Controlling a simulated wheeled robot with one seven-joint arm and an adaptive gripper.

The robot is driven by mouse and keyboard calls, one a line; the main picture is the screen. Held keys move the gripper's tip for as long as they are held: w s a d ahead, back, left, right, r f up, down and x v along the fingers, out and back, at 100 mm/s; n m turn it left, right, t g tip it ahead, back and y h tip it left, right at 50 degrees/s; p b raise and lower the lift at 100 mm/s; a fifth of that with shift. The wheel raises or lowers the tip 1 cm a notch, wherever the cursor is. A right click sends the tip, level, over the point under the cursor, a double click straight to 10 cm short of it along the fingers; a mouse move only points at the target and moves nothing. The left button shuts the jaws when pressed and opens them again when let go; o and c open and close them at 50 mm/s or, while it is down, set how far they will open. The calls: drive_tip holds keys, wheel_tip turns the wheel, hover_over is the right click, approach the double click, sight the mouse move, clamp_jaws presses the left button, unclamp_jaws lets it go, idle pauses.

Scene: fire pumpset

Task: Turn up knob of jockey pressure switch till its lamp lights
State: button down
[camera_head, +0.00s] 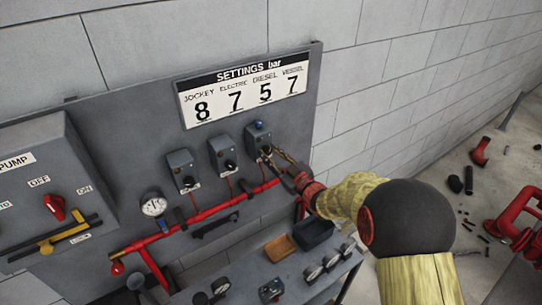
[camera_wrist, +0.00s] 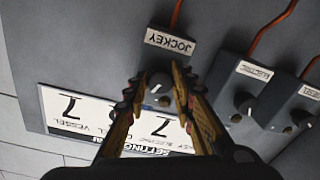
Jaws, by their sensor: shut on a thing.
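The jockey pressure switch (camera_head: 257,137) is the rightmost of three grey boxes on the panel. The wrist view, upside down, shows its JOCKEY label (camera_wrist: 170,42). Its dark knob (camera_wrist: 159,82), with a white pointer mark, sits between the fingertips of my gripper (camera_wrist: 158,88). My gripper (camera_head: 268,152) is shut on this knob in the head view, where the fingers partly hide it. A lamp (camera_head: 258,124) on top of the box shows blue; I cannot tell for sure whether it glows.
The electric switch (camera_head: 223,155) and diesel switch (camera_head: 182,172) stand to the left. The settings sign (camera_head: 243,88) above reads jockey 8, electric 7, diesel 5, vessel 7. A red pipe (camera_head: 210,212) and gauge (camera_head: 153,205) are below, over a table with bins (camera_head: 313,234).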

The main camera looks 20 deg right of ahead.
drive_tip(key=c, duration=1.5)
unclamp_jaws()
drive_tip(key=v, duration=1.2)
